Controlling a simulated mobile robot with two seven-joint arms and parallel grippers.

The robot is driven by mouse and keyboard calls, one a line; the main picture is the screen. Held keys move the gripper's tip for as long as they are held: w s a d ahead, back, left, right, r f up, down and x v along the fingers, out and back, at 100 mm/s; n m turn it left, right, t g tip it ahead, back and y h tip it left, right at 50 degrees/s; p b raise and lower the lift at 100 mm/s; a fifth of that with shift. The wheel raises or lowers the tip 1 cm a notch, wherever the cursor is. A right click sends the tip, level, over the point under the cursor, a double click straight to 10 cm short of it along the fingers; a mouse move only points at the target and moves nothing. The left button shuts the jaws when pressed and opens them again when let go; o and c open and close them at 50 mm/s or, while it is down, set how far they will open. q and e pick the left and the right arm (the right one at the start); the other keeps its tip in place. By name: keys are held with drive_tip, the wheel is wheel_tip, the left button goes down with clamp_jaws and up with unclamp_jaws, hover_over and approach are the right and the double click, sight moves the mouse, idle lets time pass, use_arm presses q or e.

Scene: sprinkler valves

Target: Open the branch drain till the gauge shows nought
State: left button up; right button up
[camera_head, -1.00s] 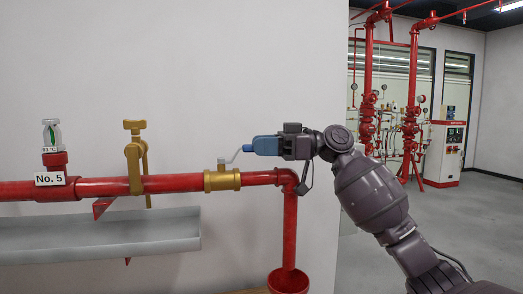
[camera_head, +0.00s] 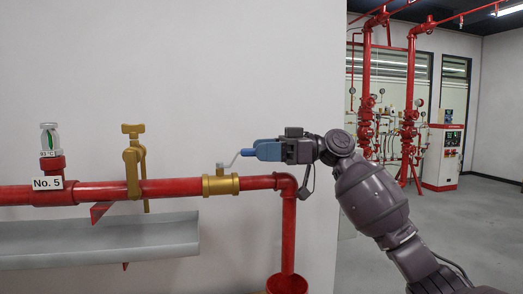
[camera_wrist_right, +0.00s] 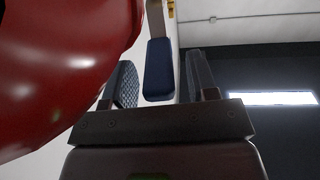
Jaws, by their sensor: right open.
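The drain valve (camera_head: 220,184) is a brass body on the red pipe, left of its downward elbow. Its bent lever rises to the right and ends in a blue grip (camera_head: 247,152), roughly along the pipe. My right gripper (camera_head: 268,150), with lighter blue fingers, is at this grip from the right, open. In the right wrist view the dark blue grip (camera_wrist_right: 160,70) lies between the two parted fingers; contact cannot be told. I cannot make out a gauge on this pipe. My left gripper is not in view.
A grey trough (camera_head: 100,240) hangs below. A red open vessel (camera_head: 287,285) is under the downpipe. Red risers (camera_head: 366,100) stand far right.

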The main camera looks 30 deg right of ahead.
drive_tip(key=v, duration=1)
